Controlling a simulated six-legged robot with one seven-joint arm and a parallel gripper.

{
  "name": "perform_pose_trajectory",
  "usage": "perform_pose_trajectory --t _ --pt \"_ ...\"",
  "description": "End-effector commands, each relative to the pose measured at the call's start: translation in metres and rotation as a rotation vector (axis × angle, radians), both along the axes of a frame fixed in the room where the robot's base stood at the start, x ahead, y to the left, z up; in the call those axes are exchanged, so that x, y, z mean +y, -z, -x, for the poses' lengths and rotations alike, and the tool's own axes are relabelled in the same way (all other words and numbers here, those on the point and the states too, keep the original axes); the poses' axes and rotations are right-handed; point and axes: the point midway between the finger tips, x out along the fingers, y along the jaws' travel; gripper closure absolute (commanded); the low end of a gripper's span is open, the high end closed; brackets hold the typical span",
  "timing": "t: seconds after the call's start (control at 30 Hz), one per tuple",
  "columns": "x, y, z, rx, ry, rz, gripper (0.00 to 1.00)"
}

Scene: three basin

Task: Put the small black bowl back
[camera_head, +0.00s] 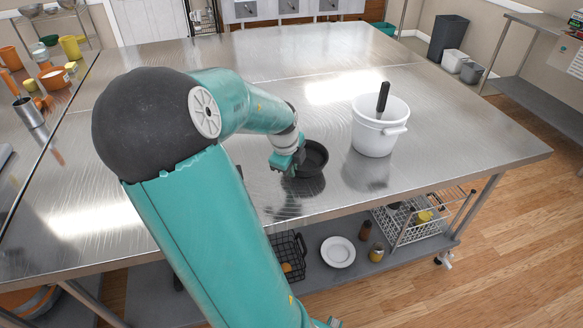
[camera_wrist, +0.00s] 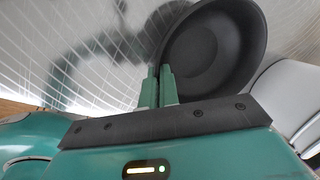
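The small black bowl (camera_head: 314,160) is upright at the middle of the steel table, left of a white bucket. My gripper (camera_head: 293,164) is at the bowl's left side. In the wrist view the bowl (camera_wrist: 210,50) fills the upper right, its inside empty. The two green fingers of my gripper (camera_wrist: 158,86) are close together at the bowl's near left rim, one on each side of the wall. I cannot tell whether the bowl's base touches the table; dark reflections lie below it.
The white bucket (camera_head: 376,130) with a dark-handled tool (camera_head: 383,98) stands right of the bowl. The steel table (camera_head: 450,140) is clear around them. A lower shelf holds a white plate (camera_head: 338,252), a black wire basket (camera_head: 288,255) and a white rack (camera_head: 410,222).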

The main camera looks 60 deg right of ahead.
Motion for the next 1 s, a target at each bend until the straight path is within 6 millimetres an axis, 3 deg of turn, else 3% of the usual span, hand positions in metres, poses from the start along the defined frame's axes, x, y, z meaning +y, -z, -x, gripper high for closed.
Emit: perform_pose_trajectory --t 0.3,0.43,0.77,1.0 --pt "0.000 0.002 0.000 -0.001 0.000 0.001 1.00" --pt "0.000 0.002 0.000 -0.001 0.000 0.001 0.75" --pt "0.000 -0.001 -0.001 -0.002 -0.001 0.001 0.75" --pt "0.006 -0.021 -0.003 -0.005 -0.005 0.002 0.75"
